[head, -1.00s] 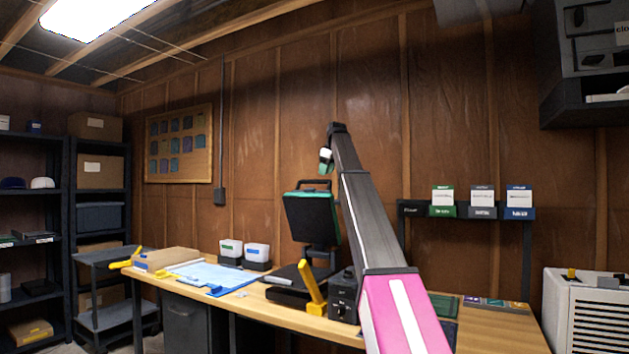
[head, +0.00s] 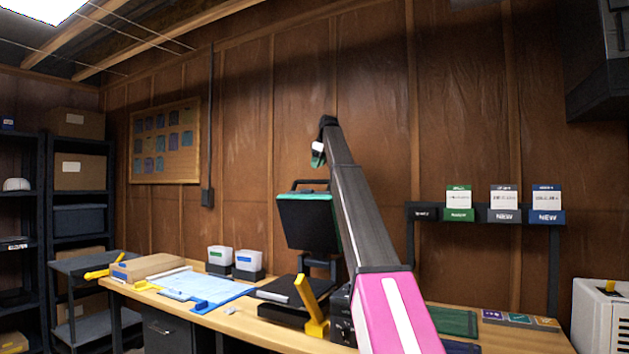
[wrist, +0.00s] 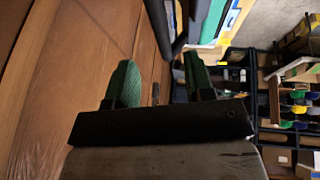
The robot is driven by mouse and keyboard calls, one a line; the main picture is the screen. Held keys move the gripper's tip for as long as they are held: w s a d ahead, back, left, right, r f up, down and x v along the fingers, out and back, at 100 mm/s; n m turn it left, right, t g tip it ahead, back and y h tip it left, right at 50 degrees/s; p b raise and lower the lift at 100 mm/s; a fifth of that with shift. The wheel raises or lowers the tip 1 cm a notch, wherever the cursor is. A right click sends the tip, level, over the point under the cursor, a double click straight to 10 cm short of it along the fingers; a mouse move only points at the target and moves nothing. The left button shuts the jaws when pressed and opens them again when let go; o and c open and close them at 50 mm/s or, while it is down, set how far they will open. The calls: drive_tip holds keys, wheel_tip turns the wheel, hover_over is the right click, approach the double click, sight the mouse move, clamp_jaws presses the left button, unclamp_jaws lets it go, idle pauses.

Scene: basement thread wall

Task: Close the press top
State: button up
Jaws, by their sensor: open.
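The heat press stands on the workbench in the head view. Its press top (head: 307,221), a dark platen with a teal upper edge and a dark handle, is raised and tilted open above the dark lower plate (head: 283,291). My gripper (head: 318,155) is up at the end of my arm, above and slightly right of the press top, apart from it in the picture. In the wrist view my gripper (wrist: 160,82) shows two green fingers spread apart with nothing between them. My arm hides part of the press's right side.
A yellow lever (head: 312,303) stands up at the press's front right. Two white bins (head: 234,258), a blue clipboard (head: 208,287) and a cardboard box (head: 148,266) sit left on the bench. A card rack (head: 485,214) stands to the right. The wall is close behind.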

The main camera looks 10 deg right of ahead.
drive_tip(key=x, duration=0.7)
drive_tip(key=shift+w+f, duration=0.1)
drive_tip(key=shift+f, duration=0.25)
drive_tip(key=shift+a, duration=0.1)
clamp_jaws()
